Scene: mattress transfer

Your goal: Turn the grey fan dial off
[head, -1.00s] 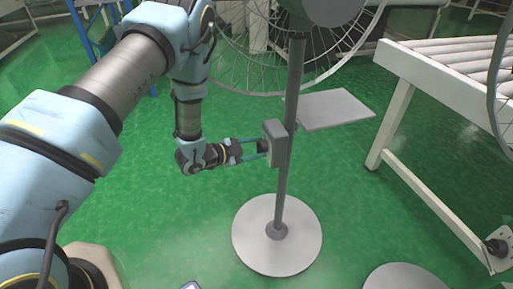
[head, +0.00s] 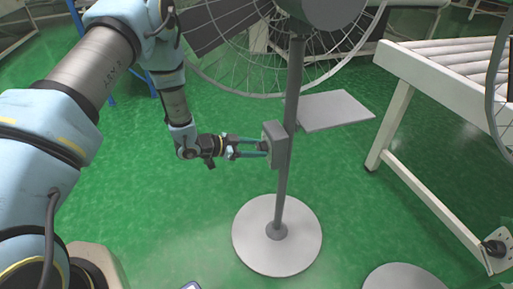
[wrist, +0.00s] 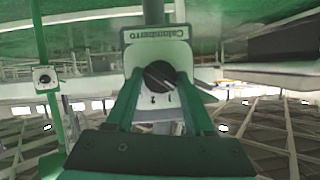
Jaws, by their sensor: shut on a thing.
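The grey fan has a grey control box (head: 274,145) on its upright pole (head: 289,95), above a round base (head: 250,238). In the wrist view, the box face (wrist: 188,60) carries an upside-down label and a dark round dial (wrist: 160,76) with a pale pointer mark. My gripper (head: 267,147) reaches the box from the left, nearly level. In the wrist view its two green fingers (wrist: 160,84) are on either side of the dial and shut on it. In the head view the dial is hidden by the fingertips and the box side.
A roller conveyor (head: 450,65) with white legs stands at the right. A flat grey plate (head: 336,110) is behind the pole. Another round base (head: 400,278) is at the lower right. In the wrist view a second dial box (wrist: 45,78) is at the left. Green floor around the gripper is clear.

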